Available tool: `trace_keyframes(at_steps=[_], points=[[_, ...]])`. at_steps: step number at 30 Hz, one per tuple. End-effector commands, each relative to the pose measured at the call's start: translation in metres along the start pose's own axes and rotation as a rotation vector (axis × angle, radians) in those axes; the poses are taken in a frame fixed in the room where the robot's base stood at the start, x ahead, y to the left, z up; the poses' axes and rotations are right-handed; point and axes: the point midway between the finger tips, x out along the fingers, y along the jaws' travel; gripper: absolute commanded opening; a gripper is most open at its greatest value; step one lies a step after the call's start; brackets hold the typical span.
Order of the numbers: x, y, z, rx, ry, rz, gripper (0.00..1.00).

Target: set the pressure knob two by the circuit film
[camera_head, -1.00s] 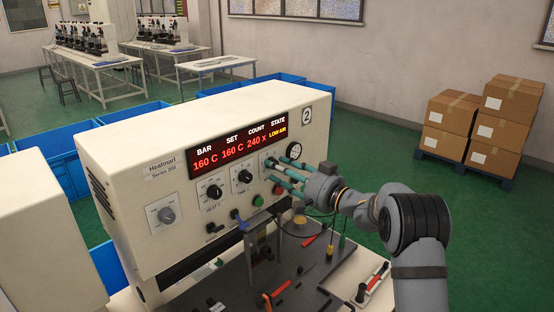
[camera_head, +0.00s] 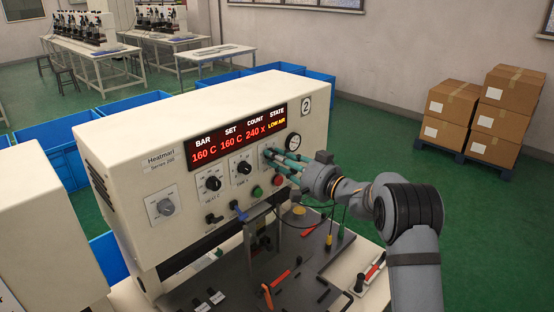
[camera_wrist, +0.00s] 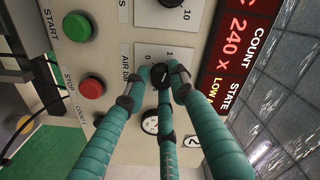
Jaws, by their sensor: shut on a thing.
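The pressure knob (camera_wrist: 160,73), marked as air in bar, is a dark knob on the pale front of the heat press (camera_head: 130,130). In the head view my fingers hide it. My gripper (camera_head: 268,157) has teal fingers that reach the panel from the right. In the wrist view my gripper (camera_wrist: 160,78) is shut on the knob, its fingertips around it. The knob's pointer and most of its scale are hidden. A round pressure gauge (camera_head: 293,141) sits just right of my fingers; its needle is too small to read. I cannot make out a circuit film.
The red display (camera_head: 238,134) reads 160 C, 160 C, 240 x and LOW AIR. Two black dials, a green button (camera_head: 257,191) and a red button (camera_head: 277,180) are near my fingers. Tools lie on the dark bench below. Boxes (camera_head: 497,120) stand far right.

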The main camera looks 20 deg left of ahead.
Motion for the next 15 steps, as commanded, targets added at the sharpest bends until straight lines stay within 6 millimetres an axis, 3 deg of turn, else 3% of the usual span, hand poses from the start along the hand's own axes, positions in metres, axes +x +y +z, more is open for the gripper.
trace_keyframes(at_steps=[4, 15], points=[[0.001, -0.0006, 0.0039, 0.0, -0.008, -0.001, 0.0], [0.0014, 0.0003, 0.0071, 0.011, -0.013, 0.0, 0.0]])
